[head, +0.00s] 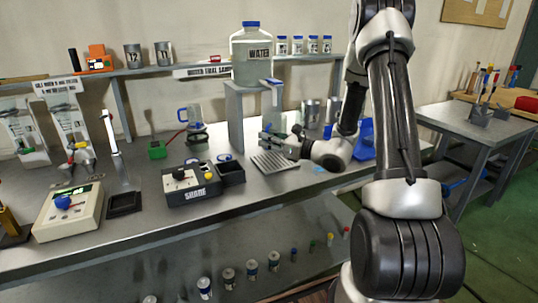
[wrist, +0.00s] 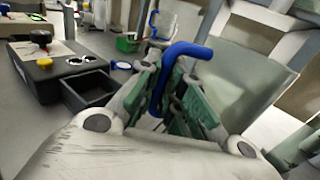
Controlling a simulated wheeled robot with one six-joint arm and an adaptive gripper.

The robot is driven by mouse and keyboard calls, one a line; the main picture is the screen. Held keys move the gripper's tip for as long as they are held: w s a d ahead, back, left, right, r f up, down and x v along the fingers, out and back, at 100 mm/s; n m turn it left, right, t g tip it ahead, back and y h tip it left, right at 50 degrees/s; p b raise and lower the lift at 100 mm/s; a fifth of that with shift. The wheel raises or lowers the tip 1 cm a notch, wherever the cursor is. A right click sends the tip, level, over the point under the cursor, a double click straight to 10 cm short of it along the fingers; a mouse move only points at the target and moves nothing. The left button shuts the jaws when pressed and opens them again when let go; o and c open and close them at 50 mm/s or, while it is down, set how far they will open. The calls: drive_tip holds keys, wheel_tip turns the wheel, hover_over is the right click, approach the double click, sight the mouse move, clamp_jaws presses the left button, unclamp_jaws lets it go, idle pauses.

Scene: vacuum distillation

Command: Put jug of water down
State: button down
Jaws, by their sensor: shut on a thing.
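My gripper (head: 270,134) is low over the bench, in front of the grey stand, pointing left. In the wrist view its green-padded fingers (wrist: 162,98) are shut on the blue handle (wrist: 188,50) of the jug of water. The jug's clear body is hard to make out against the stand, and I cannot tell whether its base touches the bench. A large bottle labelled WATER (head: 251,56) with a blue cap stands on top of the grey stand (head: 232,110).
A stirrer unit (head: 190,188) and a black tray (head: 231,174) lie left of my gripper. A ribbed metal plate (head: 274,162) lies just below it. Another blue-handled jug (head: 193,116) stands further left. Metal cups (head: 311,110) stand behind at the right.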

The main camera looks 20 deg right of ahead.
drive_tip(key=shift+f, duration=2.5)
drive_tip(key=shift+f, duration=0.1)
drive_tip(key=c, duration=1.5)
unclamp_jaws()
drive_tip(key=shift+c, duration=0.2)
